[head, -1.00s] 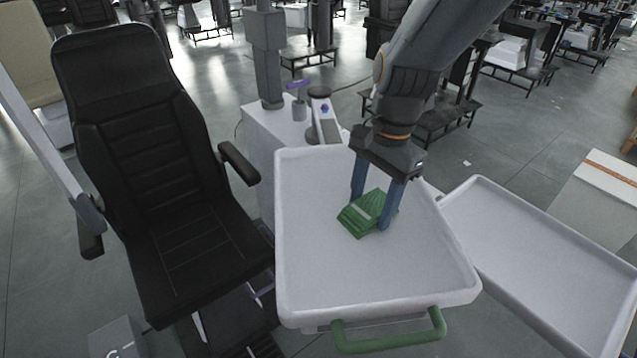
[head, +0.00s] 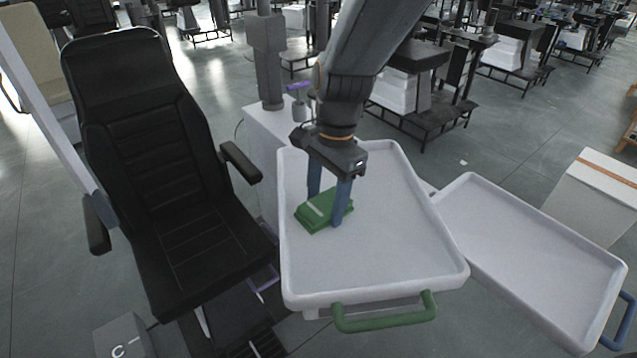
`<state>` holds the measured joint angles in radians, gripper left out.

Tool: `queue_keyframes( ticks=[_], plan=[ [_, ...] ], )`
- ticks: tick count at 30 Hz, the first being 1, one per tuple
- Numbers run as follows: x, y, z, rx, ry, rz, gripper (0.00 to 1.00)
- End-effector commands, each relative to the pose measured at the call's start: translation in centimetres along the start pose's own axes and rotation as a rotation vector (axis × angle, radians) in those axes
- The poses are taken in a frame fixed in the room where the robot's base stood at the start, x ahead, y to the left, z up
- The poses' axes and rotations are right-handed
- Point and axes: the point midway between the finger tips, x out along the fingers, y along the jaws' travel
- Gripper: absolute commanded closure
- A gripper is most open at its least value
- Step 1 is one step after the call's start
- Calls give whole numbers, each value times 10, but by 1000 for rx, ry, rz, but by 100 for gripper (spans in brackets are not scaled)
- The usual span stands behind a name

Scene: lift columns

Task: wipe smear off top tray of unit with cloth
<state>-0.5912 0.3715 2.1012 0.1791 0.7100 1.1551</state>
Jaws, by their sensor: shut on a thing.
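The top tray (head: 375,262) of the unit is white with a raised rim and a green handle (head: 385,315) at its front. The green folded cloth (head: 314,212) has a pale stripe and lies on the left part of the tray floor. My gripper (head: 327,205) points down with its blue fingers shut on the cloth. I see no smear on the bare part of the tray; what lies under the cloth is hidden.
A black reclining chair (head: 165,190) stands close to the tray's left. A second white tray (head: 540,255) with a blue handle sits at the right. A white cabinet (head: 262,150) with a purple-topped item is behind. The tray's right half is clear.

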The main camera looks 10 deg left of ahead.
Motion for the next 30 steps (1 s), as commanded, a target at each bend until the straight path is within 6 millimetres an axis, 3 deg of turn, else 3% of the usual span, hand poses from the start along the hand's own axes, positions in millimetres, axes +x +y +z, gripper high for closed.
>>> queue_keyframes(
  ticks=[5, 8, 30],
  plan=[
    [-3, -7, 5, 6, 0, -2, 69],
    [-25, -7, 7, 8, 1, -6, 69],
    [-82, -5, 8, 20, 0, -2, 69]
  ],
)
